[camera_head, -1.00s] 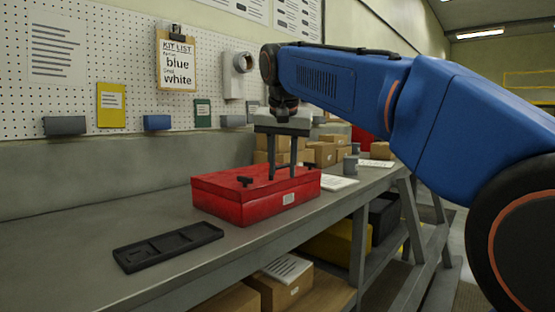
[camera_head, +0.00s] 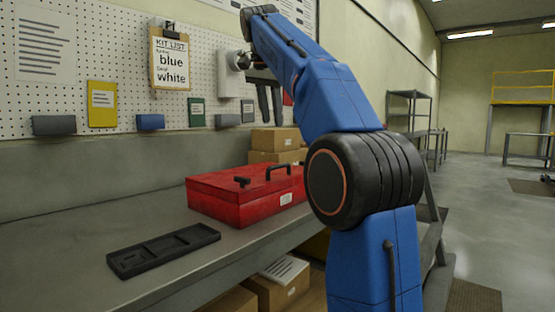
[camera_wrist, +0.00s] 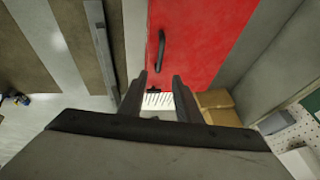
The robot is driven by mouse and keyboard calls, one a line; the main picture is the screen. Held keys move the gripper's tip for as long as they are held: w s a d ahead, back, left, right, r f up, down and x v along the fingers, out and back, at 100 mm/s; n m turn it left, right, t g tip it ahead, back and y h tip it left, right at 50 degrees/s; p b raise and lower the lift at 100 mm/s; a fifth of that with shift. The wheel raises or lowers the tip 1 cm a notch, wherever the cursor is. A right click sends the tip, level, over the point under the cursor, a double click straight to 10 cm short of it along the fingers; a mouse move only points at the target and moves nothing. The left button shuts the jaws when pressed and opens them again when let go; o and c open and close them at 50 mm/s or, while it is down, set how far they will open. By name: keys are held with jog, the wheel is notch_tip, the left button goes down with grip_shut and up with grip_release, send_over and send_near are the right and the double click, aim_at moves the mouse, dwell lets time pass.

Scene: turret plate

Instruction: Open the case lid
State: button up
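The red case (camera_head: 232,202) sits on the workbench with its lid (camera_head: 222,182) closed. A black handle (camera_head: 278,170) and a small black knob (camera_head: 242,181) stand on the lid. My gripper (camera_head: 270,121) is raised above and behind the case, apart from it, fingers pointing down. In the wrist view, my gripper (camera_wrist: 159,77) is open, with nothing between its fingers. The red lid (camera_wrist: 205,35) and its handle (camera_wrist: 161,50) lie beyond the fingertips there. My arm hides the right end of the case in the head view.
A black tray (camera_head: 164,250) lies on the bench (camera_head: 75,270) left of the case. Cardboard boxes (camera_head: 274,139) stand behind the case. A pegboard (camera_head: 130,60) with a kit list (camera_head: 170,62) backs the bench. The bench between tray and case is clear.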

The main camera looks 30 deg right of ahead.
aim_at(278, 167)
jog(key=x, duration=1.5)
jog(key=shift+f, duration=0.4)
grip_shut()
